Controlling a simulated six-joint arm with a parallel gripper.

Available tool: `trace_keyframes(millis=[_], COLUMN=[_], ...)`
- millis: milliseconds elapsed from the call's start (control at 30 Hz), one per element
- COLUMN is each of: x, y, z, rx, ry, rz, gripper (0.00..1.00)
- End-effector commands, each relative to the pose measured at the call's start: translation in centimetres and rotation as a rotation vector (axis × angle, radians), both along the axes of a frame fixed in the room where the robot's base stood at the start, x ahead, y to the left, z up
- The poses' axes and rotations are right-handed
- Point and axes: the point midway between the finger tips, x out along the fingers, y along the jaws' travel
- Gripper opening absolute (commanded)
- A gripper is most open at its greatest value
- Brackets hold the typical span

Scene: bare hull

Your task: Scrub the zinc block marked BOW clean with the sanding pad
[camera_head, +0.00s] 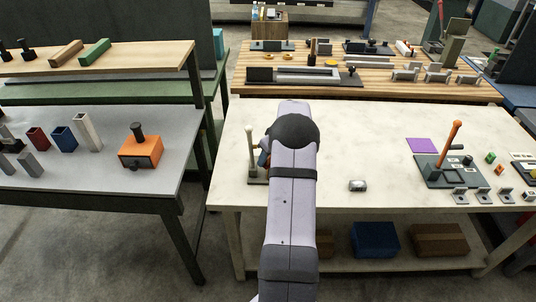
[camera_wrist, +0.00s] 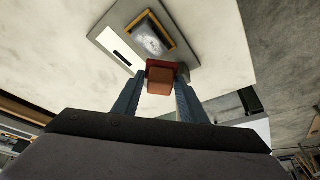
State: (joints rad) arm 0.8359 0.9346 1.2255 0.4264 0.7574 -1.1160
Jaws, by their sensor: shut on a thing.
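In the wrist view my gripper (camera_wrist: 160,90) is shut on a red-brown sanding pad (camera_wrist: 161,78), held between two blue-grey fingers. Just beyond the pad is a grey plate (camera_wrist: 187,58) with a yellow-edged frame (camera_wrist: 163,27). A dull, blotchy metal block (camera_wrist: 148,38) sits inside the frame. No BOW mark can be read on it. The pad overlaps the frame's near edge in the picture; I cannot tell if they touch. In the head view my arm hides most of this spot. A loose silvery block (camera_head: 357,185) lies on the pale table (camera_head: 330,150), its marking unreadable.
A pale upright post (camera_head: 251,145) stands left of my arm. At the right are a purple square (camera_head: 422,145), a dark base with an orange lever (camera_head: 451,145) and several small brackets. The table around the loose block is clear.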

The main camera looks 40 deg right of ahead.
Motion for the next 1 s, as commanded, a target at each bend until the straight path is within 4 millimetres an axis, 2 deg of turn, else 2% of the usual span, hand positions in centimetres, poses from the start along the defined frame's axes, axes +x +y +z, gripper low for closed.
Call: trace_keyframes(millis=[233,300,1000], x=[0.0,-0.6,-4.8], y=[0.0,-0.6,-4.7], z=[-3.1,-2.6,-2.4], rx=[0.002,0.0,0.0], ry=[0.002,0.001,0.002], rz=[0.001,-0.002,0.001], gripper=[0.2,0.18,0.17])
